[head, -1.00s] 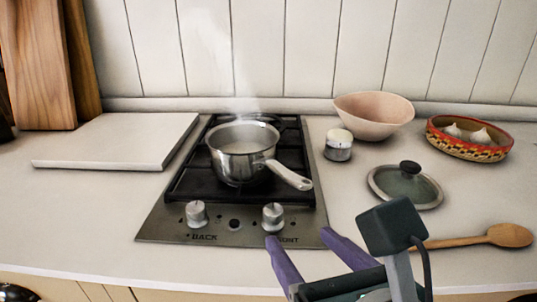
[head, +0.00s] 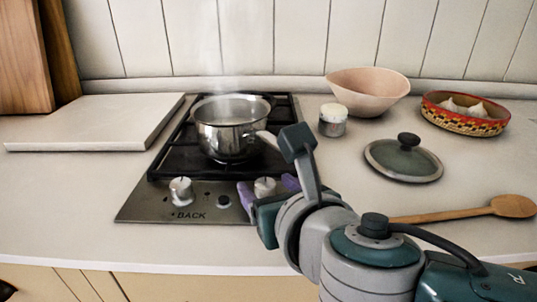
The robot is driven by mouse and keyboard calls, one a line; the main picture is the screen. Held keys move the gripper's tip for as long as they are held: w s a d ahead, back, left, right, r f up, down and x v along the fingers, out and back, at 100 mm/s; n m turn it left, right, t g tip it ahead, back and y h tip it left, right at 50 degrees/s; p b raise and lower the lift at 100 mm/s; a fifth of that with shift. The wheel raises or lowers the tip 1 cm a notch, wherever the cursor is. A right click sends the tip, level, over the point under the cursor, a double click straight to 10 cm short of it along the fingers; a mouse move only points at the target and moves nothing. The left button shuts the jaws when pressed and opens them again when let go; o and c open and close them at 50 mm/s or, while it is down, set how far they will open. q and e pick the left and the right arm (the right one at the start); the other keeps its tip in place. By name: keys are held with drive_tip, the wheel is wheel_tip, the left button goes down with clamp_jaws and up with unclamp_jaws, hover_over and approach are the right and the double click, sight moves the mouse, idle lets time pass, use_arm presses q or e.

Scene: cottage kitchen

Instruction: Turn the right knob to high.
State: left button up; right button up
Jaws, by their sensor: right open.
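The right knob (head: 264,187) is a pale metal knob on the front panel of the black and steel gas hob (head: 148,205). My right gripper (head: 267,188) is at this knob, with its purple fingers open on either side of it. Whether the fingers touch the knob cannot be told. The gripper body hides the panel's right corner and its label. The left knob (head: 181,190), beside the word BACK, stands clear with its mark pointing up. My left gripper is not in view.
A steel pot (head: 228,138) steams on the hob, its handle partly behind my right gripper. A glass lid (head: 402,162), a wooden spoon (head: 505,206), a small jar (head: 333,120), a pink bowl (head: 362,95) and a garlic dish (head: 462,125) stand right. A white board (head: 95,125) lies left.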

clamp_jaws()
idle(0.5)
